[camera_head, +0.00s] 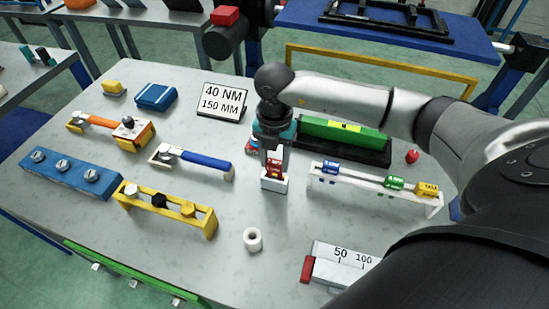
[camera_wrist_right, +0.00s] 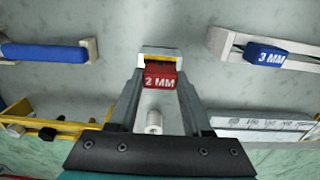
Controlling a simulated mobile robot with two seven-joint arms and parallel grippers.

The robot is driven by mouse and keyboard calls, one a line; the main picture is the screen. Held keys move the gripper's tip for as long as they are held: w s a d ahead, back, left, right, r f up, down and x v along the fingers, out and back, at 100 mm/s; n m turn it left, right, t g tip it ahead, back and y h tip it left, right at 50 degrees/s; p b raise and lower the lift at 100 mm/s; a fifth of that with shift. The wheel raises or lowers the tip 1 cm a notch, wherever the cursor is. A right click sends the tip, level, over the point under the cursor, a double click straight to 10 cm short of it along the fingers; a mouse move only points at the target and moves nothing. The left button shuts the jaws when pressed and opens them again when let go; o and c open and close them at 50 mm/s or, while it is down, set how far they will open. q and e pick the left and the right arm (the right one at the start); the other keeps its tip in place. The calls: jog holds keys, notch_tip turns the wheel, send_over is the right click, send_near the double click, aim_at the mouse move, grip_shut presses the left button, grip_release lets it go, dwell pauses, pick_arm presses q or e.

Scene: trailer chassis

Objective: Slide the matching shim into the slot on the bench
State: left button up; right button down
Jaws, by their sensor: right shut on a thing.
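My right gripper (camera_head: 274,165) points down and is shut on a red shim (camera_head: 274,168), marked "2 MM" in the wrist view (camera_wrist_right: 160,79). The shim is at the top of a small white slot block (camera_head: 273,186) on the bench; the block also shows just beyond the shim in the wrist view (camera_wrist_right: 161,53). I cannot tell whether the shim's lower end is inside the slot. A white rack (camera_head: 362,191) to the right holds a blue "3 MM" shim (camera_head: 331,167), a green shim (camera_head: 394,183) and a yellow shim (camera_head: 428,189). My left gripper is not in view.
A blue-handled tool (camera_head: 205,161) lies left of the block. A yellow bolt stand (camera_head: 165,210), a blue bolt bar (camera_head: 70,174), a white ring (camera_head: 253,240) and a "50 100" gauge (camera_head: 345,262) stand nearby. A "40 NM 150 MM" sign (camera_head: 222,101) and a green bar (camera_head: 340,133) stand behind.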

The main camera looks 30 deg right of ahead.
jog(key=shift+f+b, duration=1.05)
jog(key=shift+f, duration=0.4)
grip_release()
dwell(0.6)
jog(key=shift+r, duration=0.15)
jog(key=shift+r+p, duration=3)
jog(key=shift+r, duration=0.45)
jog(key=shift+f, duration=0.1)
